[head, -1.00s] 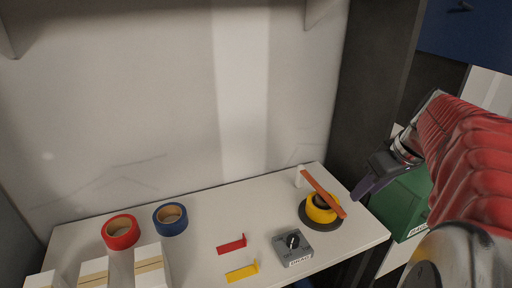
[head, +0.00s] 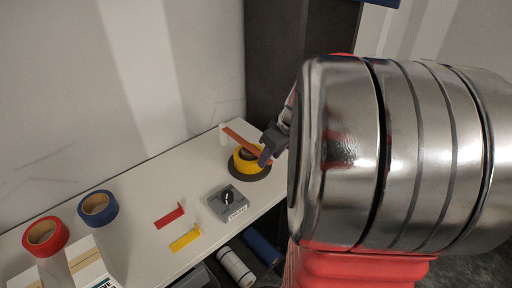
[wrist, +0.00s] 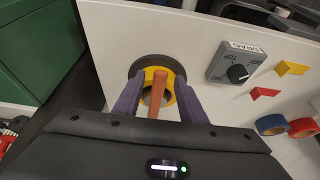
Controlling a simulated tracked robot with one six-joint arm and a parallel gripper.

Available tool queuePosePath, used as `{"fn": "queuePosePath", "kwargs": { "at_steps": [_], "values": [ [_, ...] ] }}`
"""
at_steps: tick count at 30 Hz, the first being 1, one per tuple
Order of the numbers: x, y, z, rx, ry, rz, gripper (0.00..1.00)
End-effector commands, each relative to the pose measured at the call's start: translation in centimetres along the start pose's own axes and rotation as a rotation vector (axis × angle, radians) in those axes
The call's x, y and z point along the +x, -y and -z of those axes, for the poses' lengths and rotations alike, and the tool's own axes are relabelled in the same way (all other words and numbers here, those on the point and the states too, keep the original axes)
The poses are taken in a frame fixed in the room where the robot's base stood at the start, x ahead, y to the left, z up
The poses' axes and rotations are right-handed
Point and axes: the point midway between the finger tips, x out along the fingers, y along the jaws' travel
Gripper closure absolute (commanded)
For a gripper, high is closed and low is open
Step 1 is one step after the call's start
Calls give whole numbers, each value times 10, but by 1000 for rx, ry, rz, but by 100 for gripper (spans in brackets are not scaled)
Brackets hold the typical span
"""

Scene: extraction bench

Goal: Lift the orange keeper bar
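The orange keeper bar (head: 236,137) lies across the top of a yellow ring (head: 243,161) on a dark round base (head: 250,174), near the right end of the bench. In the wrist view the bar (wrist: 158,90) points toward me over the yellow ring (wrist: 171,79). My gripper (head: 265,158) is at the bar's near end. In the wrist view its two purple fingers (wrist: 160,82) stand apart on either side of the bar, with gaps showing. My arm hides part of the bar's near end in the head view.
A grey dial box (head: 228,203) sits beside the base. Red (head: 169,215) and yellow (head: 185,239) brackets and blue (head: 98,208) and red (head: 45,236) tape rolls lie farther left. A dark panel (head: 285,70) stands behind the bench's right end. Rolls lie below the bench.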

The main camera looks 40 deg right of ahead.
Motion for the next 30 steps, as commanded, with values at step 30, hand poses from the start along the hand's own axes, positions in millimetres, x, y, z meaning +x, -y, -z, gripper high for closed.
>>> {"fn": "queuePosePath", "kwargs": {
  "at_steps": [30],
  "values": [
    [0,0,1,-1,-1,0,100]
  ]
}}
